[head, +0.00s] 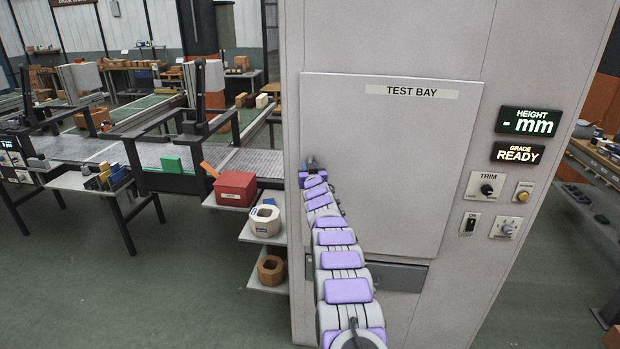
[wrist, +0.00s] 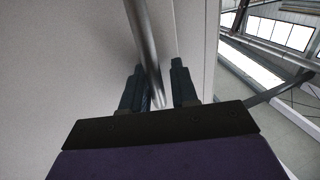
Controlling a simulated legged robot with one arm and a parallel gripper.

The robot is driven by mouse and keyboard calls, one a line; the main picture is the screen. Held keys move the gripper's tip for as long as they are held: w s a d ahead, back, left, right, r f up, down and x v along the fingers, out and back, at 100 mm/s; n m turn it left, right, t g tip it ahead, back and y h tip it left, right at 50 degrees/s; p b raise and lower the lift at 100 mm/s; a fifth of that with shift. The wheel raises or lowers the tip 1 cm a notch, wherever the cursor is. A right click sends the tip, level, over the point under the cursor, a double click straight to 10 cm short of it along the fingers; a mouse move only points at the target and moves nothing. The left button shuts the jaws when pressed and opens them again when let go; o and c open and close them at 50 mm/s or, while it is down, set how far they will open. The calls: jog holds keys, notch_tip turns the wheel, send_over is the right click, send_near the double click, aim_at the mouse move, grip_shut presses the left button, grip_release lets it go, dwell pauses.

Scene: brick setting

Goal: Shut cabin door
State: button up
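The cabin door is the flat grey panel (head: 410,160) labelled TEST BAY on the front of the tall grey cabin (head: 460,35). It looks flush or nearly flush; any small gap at its edges is hard to tell. My gripper (head: 311,165) is at the door's left edge, about mid-height. In the wrist view, a round metal handle bar (wrist: 145,45) runs between the two fingers of my gripper (wrist: 158,85). The fingers are apart, with a gap between the bar and the right finger. In the head view my gripper hides the handle.
Below the door is a darker grey strip (head: 400,276). Right of it are displays (head: 528,122) and control knobs (head: 487,189). Left of the cabin stand shelves with a red box (head: 235,189) and a white container (head: 265,221). Green floor (head: 180,285) in front is clear.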

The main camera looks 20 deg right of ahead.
jog(key=shift+s+d, duration=0.1)
jog(key=shift+d, duration=0.1)
jog(key=shift+s+f, duration=0.1)
jog(key=shift+s, duration=0.05)
jog(key=s+a, duration=0.1)
jog(key=s, duration=0.7)
jog(key=s+a, duration=0.2)
jog(key=s, duration=0.6)
jog(key=shift+s+a, duration=0.25)
